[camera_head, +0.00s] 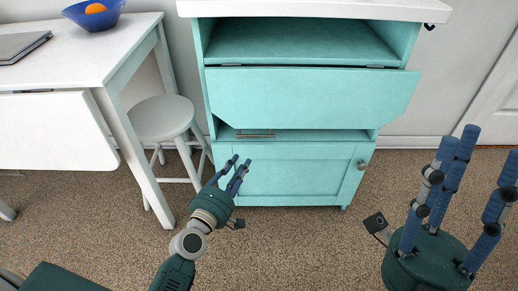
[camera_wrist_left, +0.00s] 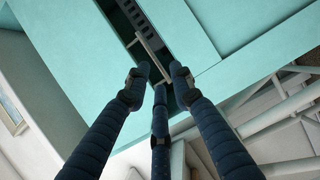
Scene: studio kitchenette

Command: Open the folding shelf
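The folding shelf is a teal flap (camera_head: 310,97) hanging down the front of the teal cabinet, with hinges along its top edge. A thin bar handle (camera_head: 255,134) shows just under its lower left edge; I cannot tell which part it is fixed to. My left gripper (camera_head: 240,164) is in front of the lower cabinet, fingers pointing up toward the flap. In the left wrist view, its fingertips (camera_wrist_left: 161,78) are apart and near a metal bar handle (camera_wrist_left: 148,52); contact is unclear. My right gripper (camera_head: 480,155) is open and empty at the right.
A lower cabinet door (camera_head: 300,172) with a round knob is shut. A white stool (camera_head: 162,118) stands left of the cabinet. A white table (camera_head: 90,50) holds a blue bowl (camera_head: 95,14) and a laptop (camera_head: 22,46). The carpet in front is clear.

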